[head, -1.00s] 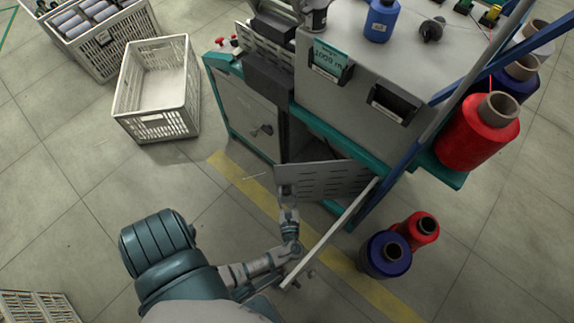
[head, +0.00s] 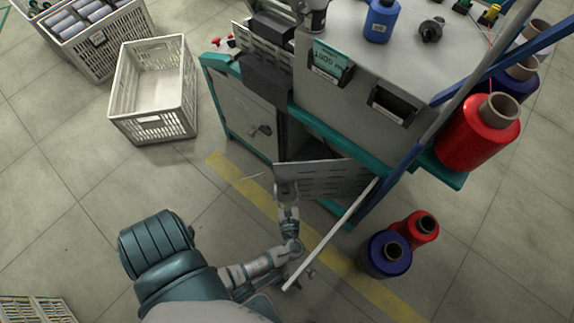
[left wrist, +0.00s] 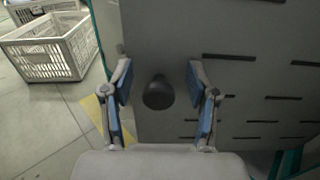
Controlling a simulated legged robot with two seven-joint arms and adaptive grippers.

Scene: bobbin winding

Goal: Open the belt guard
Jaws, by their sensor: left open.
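The belt guard (head: 325,180) is a grey slotted panel low on the front of the winding machine. It stands ajar, angled out from the cabinet, with a dark gap behind its upper edge. My left gripper (head: 287,187) is at the guard's left end. In the left wrist view my left gripper (left wrist: 160,82) is open, with one blue-padded finger on each side of a black round knob (left wrist: 158,93) on the guard's face. Both fingers look apart from the knob. My right gripper is out of view.
A grey cabinet door (head: 245,115) with a handle is left of the guard. A pale rod (head: 325,240) slants down right of my left arm. Blue (head: 384,254) and red (head: 423,228) bobbins stand on the floor. An empty white crate (head: 152,126) stands left on open floor.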

